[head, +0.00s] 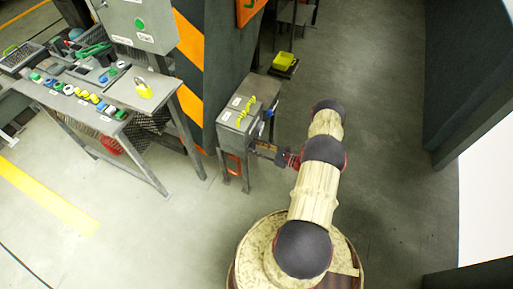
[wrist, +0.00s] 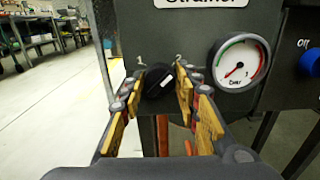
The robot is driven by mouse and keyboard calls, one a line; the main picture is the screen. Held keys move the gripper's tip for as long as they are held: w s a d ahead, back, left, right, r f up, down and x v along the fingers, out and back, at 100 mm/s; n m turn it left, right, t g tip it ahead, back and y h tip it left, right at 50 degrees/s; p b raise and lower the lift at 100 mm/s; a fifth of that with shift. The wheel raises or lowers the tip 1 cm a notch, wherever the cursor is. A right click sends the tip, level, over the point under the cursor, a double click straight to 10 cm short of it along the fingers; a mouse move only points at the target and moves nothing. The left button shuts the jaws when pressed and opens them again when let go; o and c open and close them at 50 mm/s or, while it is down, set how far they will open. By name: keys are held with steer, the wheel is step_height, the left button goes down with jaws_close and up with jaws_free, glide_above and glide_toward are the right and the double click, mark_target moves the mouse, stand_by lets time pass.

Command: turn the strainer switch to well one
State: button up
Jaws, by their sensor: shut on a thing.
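The strainer switch (wrist: 158,82) is a black knob on a dark panel, under a partly cut-off "Strainer" label (wrist: 200,3). A small "1" is at its upper left and a "2" at its upper right. A white mark on the knob slants up and right, towards the 2. My gripper (wrist: 158,88) has its wooden-faced fingers on either side of the knob and is shut on it. In the head view my gripper (head: 261,149) reaches the side of the grey box (head: 240,121); the knob is hidden there.
A pressure gauge (wrist: 241,62) sits close right of the switch, with a blue button (wrist: 311,61) further right. A bench (head: 62,101) with coloured buttons and a yellow padlock (head: 143,88) stands left. The floor right of my arm is clear.

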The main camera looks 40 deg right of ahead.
steer(key=shift+c, duration=1.3)
steer(key=shift+n, duration=0.3)
steer(key=shift+s+a+f+n+b, duration=0.15)
steer(key=shift+n+b, duration=0.6)
steer(key=shift+n, duration=3.55)
steer(key=shift+w+a+f+n+b, duration=0.1)
steer(key=shift+n+b, duration=0.65)
steer(key=shift+n, duration=3.55)
steer(key=o, duration=1.1)
